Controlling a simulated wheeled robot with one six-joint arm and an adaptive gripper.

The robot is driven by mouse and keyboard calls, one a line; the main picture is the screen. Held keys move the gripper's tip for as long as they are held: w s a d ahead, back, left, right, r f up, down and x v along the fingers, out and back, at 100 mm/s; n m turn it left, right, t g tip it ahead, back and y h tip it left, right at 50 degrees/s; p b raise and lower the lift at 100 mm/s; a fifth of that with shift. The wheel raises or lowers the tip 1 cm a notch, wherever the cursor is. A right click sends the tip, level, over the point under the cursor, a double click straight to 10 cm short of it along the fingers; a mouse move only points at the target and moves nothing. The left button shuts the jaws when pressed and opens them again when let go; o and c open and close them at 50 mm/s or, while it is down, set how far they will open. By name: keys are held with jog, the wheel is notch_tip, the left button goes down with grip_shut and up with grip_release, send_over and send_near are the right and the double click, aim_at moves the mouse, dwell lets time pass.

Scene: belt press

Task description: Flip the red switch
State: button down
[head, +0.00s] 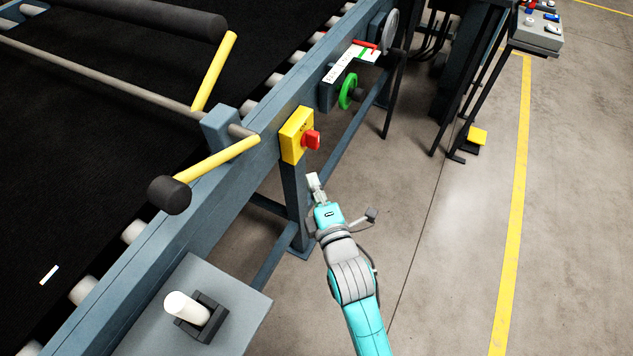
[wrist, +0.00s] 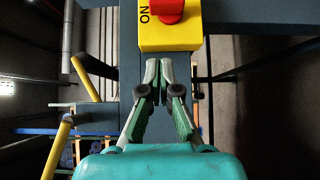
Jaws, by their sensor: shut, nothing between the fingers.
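The red switch (head: 311,140) is a red knob on the front of a yellow box (head: 293,136) fixed to the blue-grey machine frame. In the wrist view, the red knob (wrist: 167,10) is partly cut off at the top edge. The yellow box (wrist: 170,38) shows the letters "ON" to the left of the knob. My gripper (head: 314,180) is just below the switch in the head view, apart from it. In the wrist view, my gripper (wrist: 158,64) has its fingertips together and empty, at the lower edge of the yellow box.
A green handwheel (head: 348,91) and a red handle (head: 365,44) sit farther along the frame. A yellow lever (head: 216,160) with a black knob is left of the switch. A white-topped joystick (head: 187,308) stands at front left. The floor to the right is open.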

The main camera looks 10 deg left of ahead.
aim_at(308, 138)
jog(key=x, duration=0.7)
jog(key=shift+w+a, duration=0.1)
jog(key=shift+w, duration=0.05)
jog(key=shift+w+d, duration=0.3)
jog(key=shift+w, duration=0.25)
jog(key=shift+w+d, duration=0.25)
jog(key=shift+w, duration=0.25)
jog(key=shift+w+d, duration=0.25)
jog(key=shift+w, duration=0.4)
